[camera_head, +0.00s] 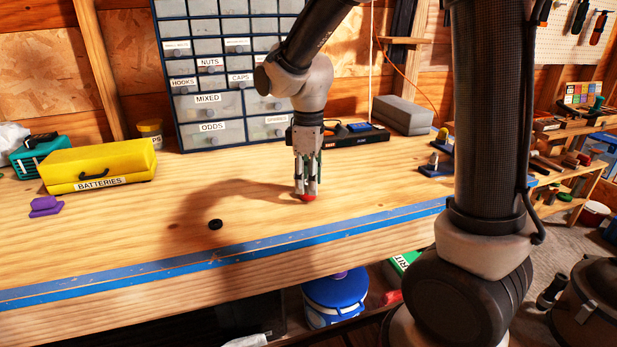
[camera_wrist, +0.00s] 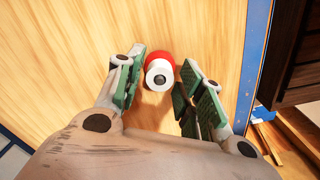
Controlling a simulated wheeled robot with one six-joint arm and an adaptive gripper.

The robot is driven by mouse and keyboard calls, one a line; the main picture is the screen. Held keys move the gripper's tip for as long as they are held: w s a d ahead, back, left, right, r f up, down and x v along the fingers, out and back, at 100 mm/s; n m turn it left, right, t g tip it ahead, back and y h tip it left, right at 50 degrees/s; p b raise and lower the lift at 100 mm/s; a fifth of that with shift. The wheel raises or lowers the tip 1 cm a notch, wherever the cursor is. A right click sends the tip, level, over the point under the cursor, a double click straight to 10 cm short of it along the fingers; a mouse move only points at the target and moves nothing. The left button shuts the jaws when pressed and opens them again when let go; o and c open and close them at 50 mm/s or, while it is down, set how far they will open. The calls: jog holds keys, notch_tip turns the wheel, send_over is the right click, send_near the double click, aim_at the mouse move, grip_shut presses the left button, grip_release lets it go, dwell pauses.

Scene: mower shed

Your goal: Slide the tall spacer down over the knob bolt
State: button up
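A red knob (camera_head: 307,197) stands on the bench top below my gripper (camera_head: 306,188). In the wrist view, a white cylindrical spacer (camera_wrist: 159,75) sits in front of the red knob (camera_wrist: 160,59), in line with it. A dark round centre shows in the white end; I cannot tell whether it is the bolt's end or the bore. My gripper (camera_wrist: 162,62) is open, its green-padded fingers on either side of the spacer, with bare wood showing beside it. How far down the spacer sits is hidden.
A small black disc (camera_head: 215,224) lies near the blue-taped front edge. A yellow batteries case (camera_head: 98,166) and a purple object (camera_head: 45,206) are at left. A drawer cabinet (camera_head: 207,105) and a black tray (camera_head: 356,136) stand behind. The bench left of my gripper is mostly clear.

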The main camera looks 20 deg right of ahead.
jog(key=shift+o, duration=0.4)
notch_tip(320, 180, up, 12)
dwell(0.3)
dwell(0.4)
jog(key=s+d+m+t, duration=0.4)
jog(key=s+d+m, duration=0.8)
jog(key=s, duration=0.7)
jog(key=shift+d, duration=1.4)
jog(key=shift+f, duration=0.1)
